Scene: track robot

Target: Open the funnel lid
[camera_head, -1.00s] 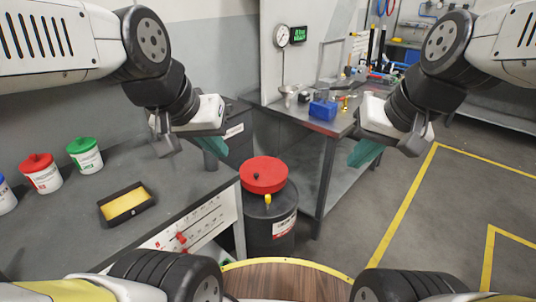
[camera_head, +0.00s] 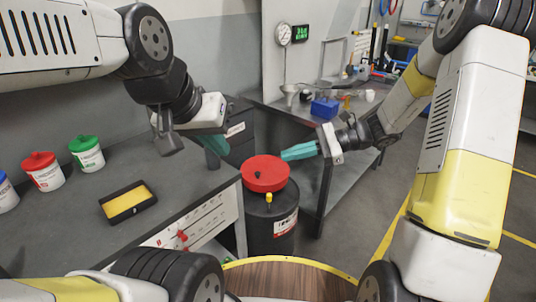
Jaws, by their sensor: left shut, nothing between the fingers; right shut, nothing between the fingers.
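The red round funnel lid (camera_head: 266,181) lies flat and closed on top of the dark drum (camera_head: 267,228). A small dark knob (camera_head: 258,175) is on the lid, and a yellow-topped fitting (camera_head: 269,198) sits at the drum's front. My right gripper (camera_head: 284,154) is shut and empty, its teal fingers pointing left just above the lid's far right edge. I cannot tell whether they touch it. My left gripper (camera_head: 215,144) is shut and empty, up and to the left of the lid, partly hidden by its own wrist.
The left bench (camera_head: 80,240) holds red and green tubs and a black tray with a yellow inside (camera_head: 127,203). The back bench (camera_head: 300,112) carries a blue bin (camera_head: 325,107) and a metal funnel (camera_head: 289,92). Open floor lies to the right.

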